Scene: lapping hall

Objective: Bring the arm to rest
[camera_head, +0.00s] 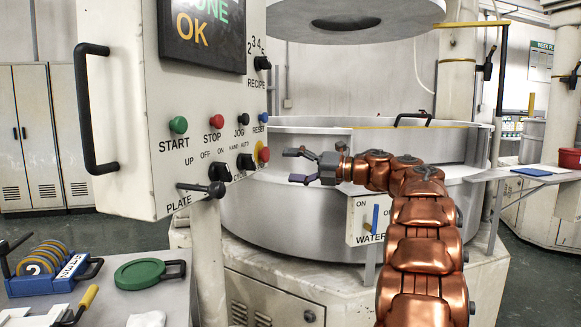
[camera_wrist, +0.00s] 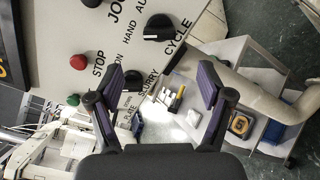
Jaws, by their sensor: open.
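My gripper (camera_head: 295,166) is at the end of my copper-coloured arm, which reaches up from the bottom right and bends left. It is in front of the large grey lapping machine tub (camera_head: 300,205), just right of the control panel (camera_head: 130,140). The jaws are apart with nothing between them. In the wrist view the two purple-padded fingers of my gripper (camera_wrist: 162,80) are spread. The panel's knobs and red and green buttons lie beyond them at the upper left. I cannot tell the exact gap between fingers and panel.
A tool cart (camera_head: 110,312) at lower left holds a blue rack (camera_head: 50,272) and a green round tool (camera_head: 140,273). A black handle (camera_head: 97,108) and a plate lever (camera_head: 203,189) stick out from the panel. A side shelf (camera_head: 520,172) stands at right.

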